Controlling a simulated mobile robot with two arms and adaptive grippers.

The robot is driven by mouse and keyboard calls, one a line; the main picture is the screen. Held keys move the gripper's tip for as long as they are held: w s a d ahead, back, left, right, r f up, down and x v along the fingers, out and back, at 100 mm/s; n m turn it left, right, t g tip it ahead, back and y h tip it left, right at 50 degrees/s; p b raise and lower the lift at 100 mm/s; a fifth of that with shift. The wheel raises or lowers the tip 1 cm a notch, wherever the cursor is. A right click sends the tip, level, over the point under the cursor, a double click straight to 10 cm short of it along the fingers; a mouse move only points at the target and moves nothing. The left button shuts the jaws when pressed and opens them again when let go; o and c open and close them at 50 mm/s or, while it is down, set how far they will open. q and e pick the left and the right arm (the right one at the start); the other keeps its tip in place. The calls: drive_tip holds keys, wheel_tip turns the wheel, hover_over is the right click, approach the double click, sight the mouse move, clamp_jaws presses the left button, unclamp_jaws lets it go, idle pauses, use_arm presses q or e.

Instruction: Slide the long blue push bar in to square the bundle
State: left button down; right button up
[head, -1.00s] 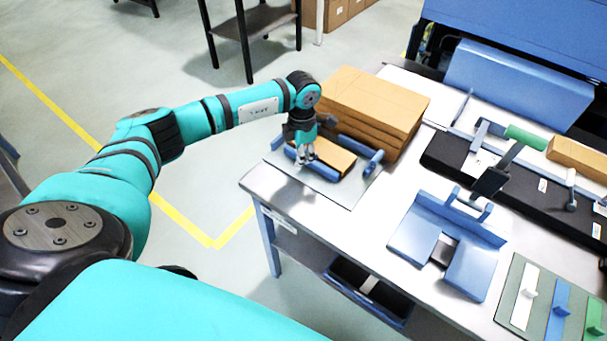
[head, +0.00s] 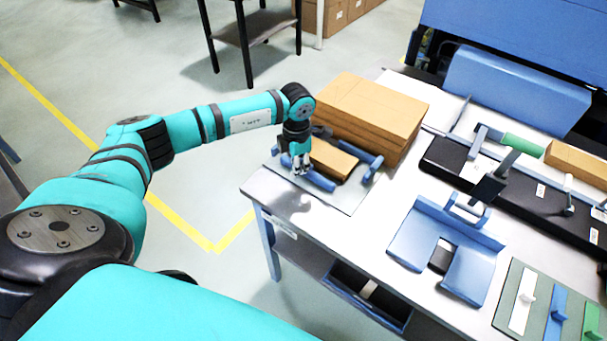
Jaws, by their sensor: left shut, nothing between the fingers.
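The long blue push bar (head: 318,181) lies at the front left of a grey plate (head: 345,203) on the table's left end. The kraft bundle (head: 335,160) lies flat on the plate, behind the bar. A short blue bar (head: 372,169) stands at the bundle's right side. My left gripper (head: 300,170) points down at the long bar, its fingers shut with nothing between them. The fingertips are at or just above the bar; I cannot tell if they touch. My right gripper is not in view.
A stack of brown boards (head: 372,108) stands right behind the plate. A blue U-shaped tray (head: 420,240) lies to the right. A black device with a green-handled lever (head: 522,143) is further right. A green board (head: 518,293) with coloured strips lies at the front right.

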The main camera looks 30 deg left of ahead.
use_arm(q)
drive_tip(key=shift+s, duration=0.6)
wheel_tip(320, 180, up, 7)
drive_tip(key=p, duration=0.4)
drive_tip(key=shift+p, duration=0.35)
